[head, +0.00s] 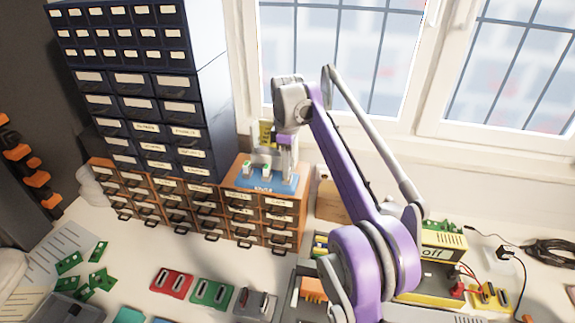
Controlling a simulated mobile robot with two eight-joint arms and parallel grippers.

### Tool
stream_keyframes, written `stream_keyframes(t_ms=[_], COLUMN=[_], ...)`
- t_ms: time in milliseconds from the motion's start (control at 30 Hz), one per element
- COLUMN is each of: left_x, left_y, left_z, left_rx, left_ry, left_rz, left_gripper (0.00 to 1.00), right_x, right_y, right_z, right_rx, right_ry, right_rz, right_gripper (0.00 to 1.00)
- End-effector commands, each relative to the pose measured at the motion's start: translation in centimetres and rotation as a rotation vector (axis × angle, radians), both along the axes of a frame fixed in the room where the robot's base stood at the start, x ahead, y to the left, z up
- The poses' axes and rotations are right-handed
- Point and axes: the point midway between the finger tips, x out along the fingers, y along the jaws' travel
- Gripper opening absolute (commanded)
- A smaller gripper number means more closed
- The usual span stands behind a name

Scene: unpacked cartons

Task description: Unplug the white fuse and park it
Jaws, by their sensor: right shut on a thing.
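My right gripper (286,165) reaches down over the right end of a blue rack (262,186) on top of the wooden drawer cabinet. It is shut on a small piece, taken to be the white fuse, mostly hidden by the fingers at this distance. Whether that piece touches the rack I cannot tell. Two small white-and-green pieces (266,171) stand upright on the rack, left of the gripper. My left gripper is not in view.
Red (171,281), green (212,292) and grey (254,304) slotted blocks lie on the white bench. A dark drawer tower (150,90) stands left of the rack. Loose green boards (98,251) lie at left. A yellow-and-black unit (436,283) marked "off" stands at right.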

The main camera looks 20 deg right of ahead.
Motion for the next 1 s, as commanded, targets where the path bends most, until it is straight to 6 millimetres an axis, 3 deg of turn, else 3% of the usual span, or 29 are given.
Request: stream_keyframes(t_ms=[67, 100, 300, 667, 1000], left_x=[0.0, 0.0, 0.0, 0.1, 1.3], left_y=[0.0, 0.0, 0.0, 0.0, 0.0], left_z=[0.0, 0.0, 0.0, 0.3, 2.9], left_rx=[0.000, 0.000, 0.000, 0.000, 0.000], left_ry=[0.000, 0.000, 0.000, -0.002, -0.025], left_rz=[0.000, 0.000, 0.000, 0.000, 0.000], left_gripper=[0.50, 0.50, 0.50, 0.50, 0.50], right_x=[0.0, 0.0, 0.0, 0.0, 0.1], right_y=[0.0, 0.0, 0.0, 0.0, 0.0], right_z=[0.0, 0.0, 0.0, 0.7, 7.5], right_rx=[0.001, 0.000, 0.001, 0.000, 0.000], right_ry=[0.001, 0.001, 0.001, 0.000, -0.003], right_rz=[0.000, 0.000, 0.000, 0.000, 0.000], right_gripper=[0.00, 0.39, 0.71, 0.71, 0.71])
